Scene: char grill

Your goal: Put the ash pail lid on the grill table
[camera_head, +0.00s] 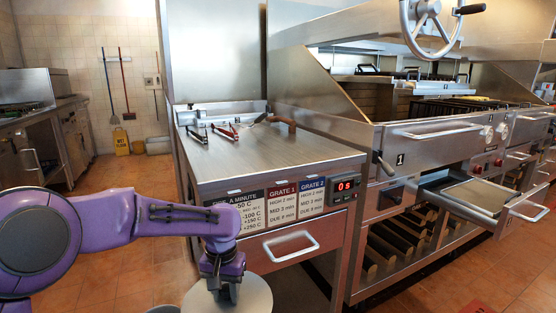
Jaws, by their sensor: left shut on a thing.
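My left gripper (225,286) points down at the bottom of the head view, in front of the steel table. It is shut on the ash pail lid (258,299), a pale grey round disc cut off by the bottom edge. Whether the lid rests on a pail cannot be told, as anything below it is hidden. The grill table (255,158) has a bare steel top behind and above the gripper, with a drawer and grate labels on its front. The lid is apart from the tabletop and lower than it. My right gripper is out of view.
Red-handled tongs (226,131) and other tools lie along the table's back edge; its front and middle are clear. The char grill (425,131) stands to the right, with an open drawer (478,196) sticking out.

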